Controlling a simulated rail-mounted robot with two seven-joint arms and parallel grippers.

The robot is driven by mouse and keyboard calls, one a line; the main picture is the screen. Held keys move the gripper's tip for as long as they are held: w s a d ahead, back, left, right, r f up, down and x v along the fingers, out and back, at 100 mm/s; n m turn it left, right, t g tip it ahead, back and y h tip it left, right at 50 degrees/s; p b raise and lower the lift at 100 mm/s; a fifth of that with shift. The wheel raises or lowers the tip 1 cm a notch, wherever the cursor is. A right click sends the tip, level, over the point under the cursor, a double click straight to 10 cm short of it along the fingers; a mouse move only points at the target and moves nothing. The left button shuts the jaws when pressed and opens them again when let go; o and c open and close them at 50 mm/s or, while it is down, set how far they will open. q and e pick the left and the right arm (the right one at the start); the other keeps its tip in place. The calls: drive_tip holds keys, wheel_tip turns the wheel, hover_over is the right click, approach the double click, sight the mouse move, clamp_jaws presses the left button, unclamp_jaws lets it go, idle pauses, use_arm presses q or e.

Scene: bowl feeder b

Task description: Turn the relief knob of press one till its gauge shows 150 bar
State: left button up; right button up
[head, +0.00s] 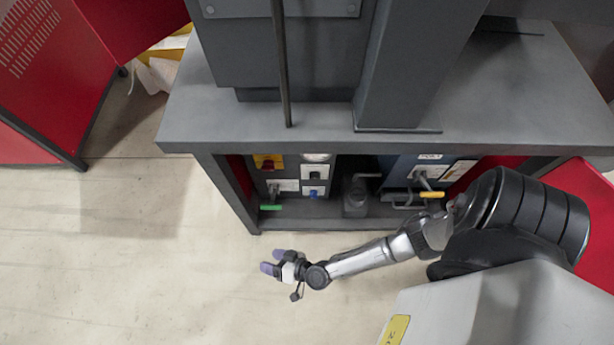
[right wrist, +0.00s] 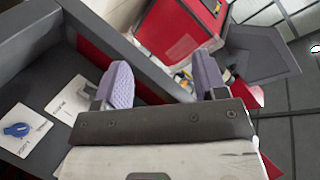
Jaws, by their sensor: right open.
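Press one (head: 290,40) is a dark grey machine with control panels in the open bay under its table. A small blue knob (head: 313,194) sits low on the left panel. In the right wrist view a blue knob (right wrist: 17,129) on a white label plate shows at the far left; I cannot read its label surely. A pale round gauge (head: 316,157) is partly hidden under the table edge, its reading not legible. My right gripper (head: 269,261) is open and empty, in front of the bay, apart from the knob. It also shows in the right wrist view (right wrist: 164,82). My left gripper is not visible.
Close to the knob are a green-handled lever (head: 271,207), a red and yellow switch (head: 268,162) and a black knob (head: 314,175). A yellow-handled lever (head: 431,194) is at the right. The table edge (head: 330,145) overhangs the panels. The floor (head: 150,260) at the left is clear.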

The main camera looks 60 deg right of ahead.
drive_tip(key=d+m+h, duration=0.5)
drive_tip(key=d+h, duration=0.5)
drive_tip(key=d, duration=0.1)
drive_tip(key=m+g+h, duration=0.3)
drive_tip(key=g+h, duration=0.1)
drive_tip(key=h, duration=0.4)
approach(315, 179)
drive_tip(key=shift+n, duration=0.3)
drive_tip(key=b+x, duration=0.5)
drive_tip(key=x, duration=0.2)
drive_tip(key=shift+w+d+f+b, duration=0.15)
drive_tip(key=shift+f+b, duration=0.1)
drive_tip(key=shift+b, duration=0.15)
drive_tip(key=shift+w+d+r, duration=0.1)
drive_tip(key=shift+w+d, duration=0.25)
drive_tip(key=shift+d, duration=0.3)
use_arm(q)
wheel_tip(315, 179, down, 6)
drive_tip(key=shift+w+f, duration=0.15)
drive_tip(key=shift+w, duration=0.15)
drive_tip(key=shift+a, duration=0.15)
